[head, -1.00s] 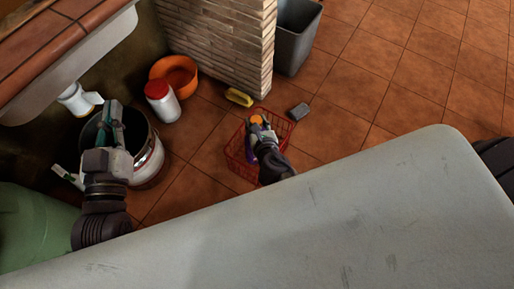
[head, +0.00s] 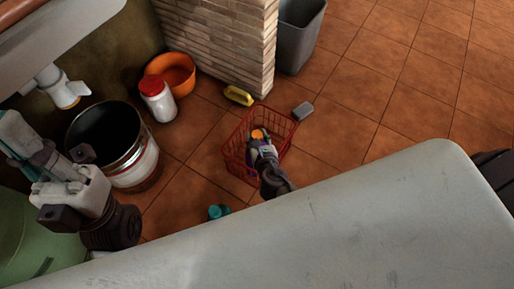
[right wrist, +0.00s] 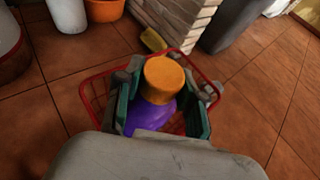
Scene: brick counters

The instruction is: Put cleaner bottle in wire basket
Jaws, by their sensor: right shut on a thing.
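The cleaner bottle has an orange cap and a purple body. Its cap (head: 258,134) shows in the head view, and its purple body (right wrist: 150,117) shows in the right wrist view. My right gripper (right wrist: 163,102) is shut on it, with a teal-padded finger on each side. The bottle is within the outline of the red wire basket (head: 229,152), whose rim also shows in the right wrist view (right wrist: 96,77). I cannot tell whether it touches the basket floor. My left gripper (head: 60,170) is at the far left, away from the basket; its fingertips are unclear.
A pale counter (head: 350,225) fills the front. A yellow item (head: 238,95) and grey block (head: 302,111) lie near the basket. A metal bucket (head: 110,140), red-lidded jar (head: 157,102), orange bowl (head: 172,70), grey bin (head: 298,40) and teal item (head: 218,211) stand around. Floor at right is clear.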

